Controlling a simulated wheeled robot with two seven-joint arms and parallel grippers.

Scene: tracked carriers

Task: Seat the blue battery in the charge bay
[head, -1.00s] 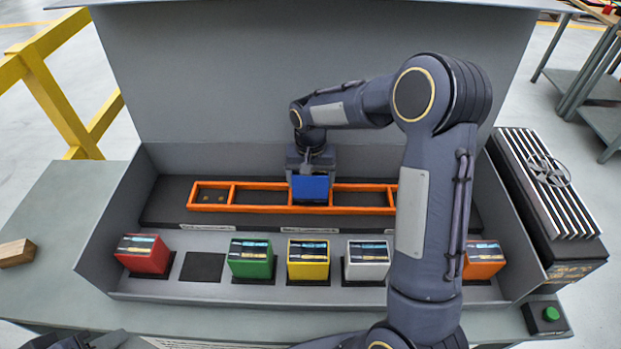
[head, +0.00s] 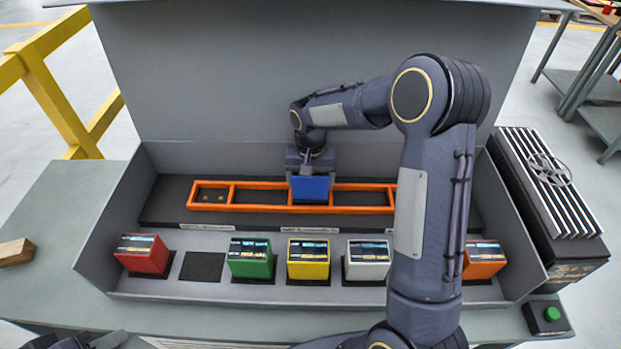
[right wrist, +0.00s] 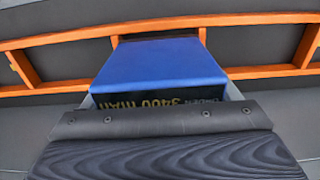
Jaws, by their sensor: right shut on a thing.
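The blue battery (head: 310,188) is held upright by my right gripper (head: 310,176), which is shut on it. In the right wrist view the battery (right wrist: 160,66) shows a blue face and a dark side with gold lettering. It is at a middle compartment of the orange-framed charge bay (head: 260,208), between two orange dividers. Its underside is hidden, so I cannot tell whether it touches the bay floor. The bay's left compartment is empty, with gold contacts showing. Dark parts of my left arm show at the lower left edge; its left gripper (head: 105,341) is too cut off to read.
In front of the bay stand a red (head: 144,256), a green (head: 250,259), a yellow (head: 308,260), a white (head: 367,261) and an orange battery (head: 483,259). An empty dark pad (head: 202,267) lies between red and green.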

